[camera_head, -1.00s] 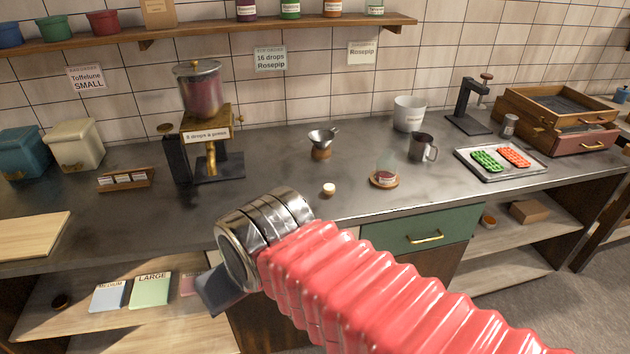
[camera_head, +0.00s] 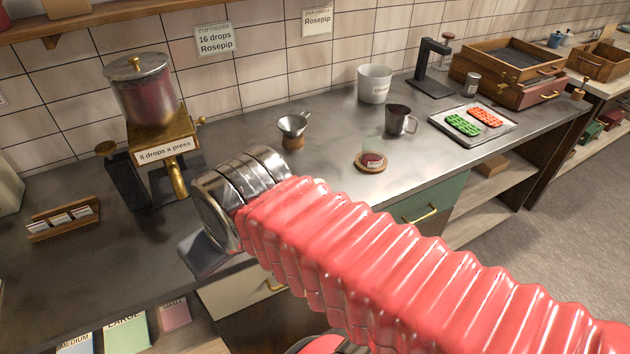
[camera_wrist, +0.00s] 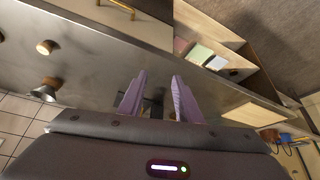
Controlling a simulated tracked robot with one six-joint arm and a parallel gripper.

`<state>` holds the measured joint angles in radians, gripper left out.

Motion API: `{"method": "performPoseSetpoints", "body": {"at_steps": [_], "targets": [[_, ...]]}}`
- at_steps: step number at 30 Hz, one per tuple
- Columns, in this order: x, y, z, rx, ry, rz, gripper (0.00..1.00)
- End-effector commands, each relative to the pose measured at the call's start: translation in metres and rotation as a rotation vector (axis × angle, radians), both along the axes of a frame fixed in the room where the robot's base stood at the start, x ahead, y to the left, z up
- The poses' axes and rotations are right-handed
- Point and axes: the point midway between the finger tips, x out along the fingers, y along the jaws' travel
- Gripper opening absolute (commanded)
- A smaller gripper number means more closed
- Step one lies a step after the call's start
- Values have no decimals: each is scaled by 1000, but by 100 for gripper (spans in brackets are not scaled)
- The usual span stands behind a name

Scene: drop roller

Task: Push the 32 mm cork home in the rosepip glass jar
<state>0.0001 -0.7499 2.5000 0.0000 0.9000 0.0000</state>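The rosepip glass jar (camera_head: 372,145) stands on a round wooden coaster (camera_head: 371,168), with dark red contents low inside; its mouth shows no cork that I can make out. A small pale cork (camera_wrist: 46,47) lies on the counter in the wrist view; my arm hides it in the head view. My gripper (camera_wrist: 159,75) has its two purple fingers apart with nothing held between them. It is over the front part of the counter, left of the jar and away from the cork.
A metal funnel (camera_head: 293,125) on a cork-coloured stand is left of the jar. A dark metal mug (camera_head: 399,121) and a white bucket (camera_head: 375,84) stand behind it. The drop dispenser (camera_head: 146,105) is at the left. A tray (camera_head: 440,122) of green and orange moulds is at the right.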

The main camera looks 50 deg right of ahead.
Motion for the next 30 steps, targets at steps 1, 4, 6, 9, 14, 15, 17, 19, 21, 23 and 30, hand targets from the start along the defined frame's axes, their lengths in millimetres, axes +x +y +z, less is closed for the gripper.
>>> {"method": "performPoseSetpoints", "body": {"at_steps": [1, 4, 6, 9, 14, 15, 17, 19, 21, 23, 30], "targets": [[0, 0, 0, 0, 0, 0, 31], [0, 0, 0, 0, 0, 0, 31], [0, 0, 0, 0, 0, 0, 31], [0, 0, 0, 0, 0, 0, 31], [0, 0, 0, 0, 1, 0, 38], [1, -1, 1, 0, 1, -1, 40], [3, -4, 2, -2, 4, -3, 45], [7, -9, 2, -4, 12, -8, 50], [13, -21, 3, -8, 21, -11, 52], [20, -30, 5, -10, 31, -15, 52], [50, -83, 7, -18, 74, -32, 52]]}}
